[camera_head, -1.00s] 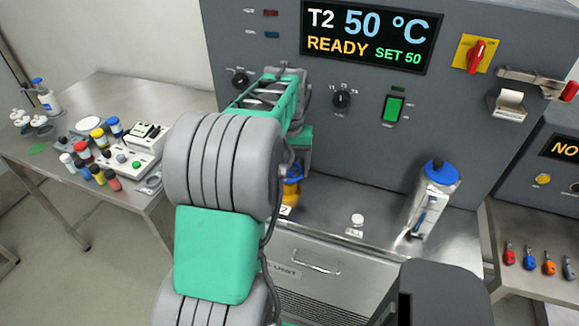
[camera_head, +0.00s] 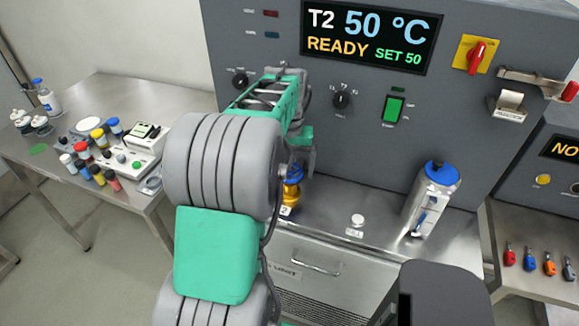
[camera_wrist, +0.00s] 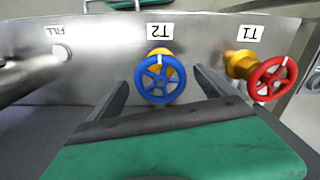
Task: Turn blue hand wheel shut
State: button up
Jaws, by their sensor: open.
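The blue hand wheel (camera_wrist: 160,78) is a spoked wheel on a yellow valve body (camera_wrist: 158,53), below a T2 label in the wrist view. A pale mark shows on its rim. My gripper (camera_wrist: 166,80) is open, with one dark finger on each side of the blue wheel. I cannot tell whether either finger touches it. In the head view my arm hides most of the valve; a bit of blue (camera_head: 294,171) and its yellow body show beside the wrist.
A metal canister with a blue cap (camera_head: 433,190) and a white FILL button (camera_head: 357,220) are on the counter. The panel display (camera_head: 370,36) reads T2 50 °C, READY.

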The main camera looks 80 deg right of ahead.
aim_at(290, 171)
jog(key=shift+r, duration=0.1)
notch_tip(290, 171, up, 8)
jog(key=shift+f+b, duration=0.15)
jog(key=shift+b, duration=0.4)
